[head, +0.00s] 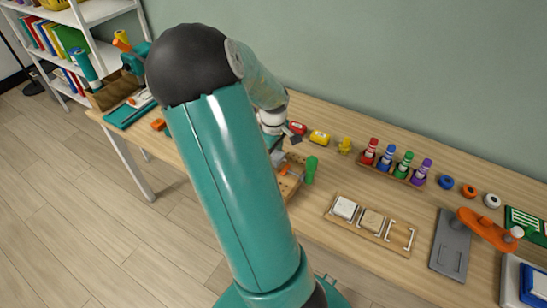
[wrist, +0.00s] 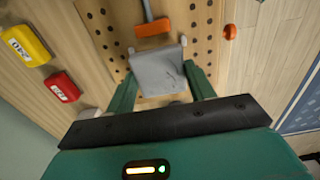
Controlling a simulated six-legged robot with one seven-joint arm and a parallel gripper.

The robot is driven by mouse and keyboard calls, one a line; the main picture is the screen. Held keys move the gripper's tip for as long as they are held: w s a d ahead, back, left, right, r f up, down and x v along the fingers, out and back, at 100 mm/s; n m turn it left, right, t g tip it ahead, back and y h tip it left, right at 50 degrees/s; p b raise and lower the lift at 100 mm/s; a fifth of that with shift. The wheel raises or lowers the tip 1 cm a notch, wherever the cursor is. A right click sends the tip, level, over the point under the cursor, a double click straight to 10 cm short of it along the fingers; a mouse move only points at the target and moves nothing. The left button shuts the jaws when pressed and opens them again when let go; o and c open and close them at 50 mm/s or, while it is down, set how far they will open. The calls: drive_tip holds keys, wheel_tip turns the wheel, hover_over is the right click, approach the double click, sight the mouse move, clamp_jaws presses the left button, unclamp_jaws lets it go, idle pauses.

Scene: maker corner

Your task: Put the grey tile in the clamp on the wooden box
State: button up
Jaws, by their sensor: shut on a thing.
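My gripper (wrist: 161,72) is shut on the grey tile (wrist: 157,66), which sits between its two teal fingers in the wrist view. The tile is over the wooden box (wrist: 191,21) with rows of dark holes. Just beyond the tile is the clamp (wrist: 152,28), an orange block on a grey rod. In the head view the wooden box (head: 287,187) is partly hidden behind my arm, with orange and green parts showing. The tile is not clearly visible there.
A yellow block (wrist: 25,45) and a red block (wrist: 62,87) lie beside the box. A rack (head: 386,240) with white and tan tiles, a marker holder (head: 391,173) and a grey plate (head: 450,246) stand to the right. Bare table lies between them.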

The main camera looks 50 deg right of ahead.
sight(274, 156)
drive_tip(key=shift+f, duration=1.2)
drive_tip(key=shift+f, duration=0.2)
drive_tip(key=o, duration=1)
wheel_tip(274, 156, up, 12)
drive_tip(key=r, duration=0.1)
drive_tip(key=w+a+r+t, duration=0.1)
drive_tip(key=a+r, duration=0.3)
drive_tip(key=a, duration=0.5)
drive_tip(key=a+r+t, duration=0.2)
drive_tip(key=a+r, duration=0.1)
drive_tip(key=a, duration=0.7)
drive_tip(key=w+a+r+t, duration=0.1)
drive_tip(key=a+r, duration=0.3)
drive_tip(key=a, duration=0.5)
drive_tip(key=shift+m+t, duration=0.5)
drive_tip(key=shift+t, duration=0.3)
drive_tip(key=s+a, duration=0.1)
drive_tip(key=a, duration=0.1)
drive_tip(key=s+a+r, duration=0.1)
drive_tip(key=s+a, duration=0.1)
drive_tip(key=a, duration=0.1)
drive_tip(key=s+a, duration=0.2)
drive_tip(key=a, duration=0.1)
drive_tip(key=shift+r, duration=0.35)
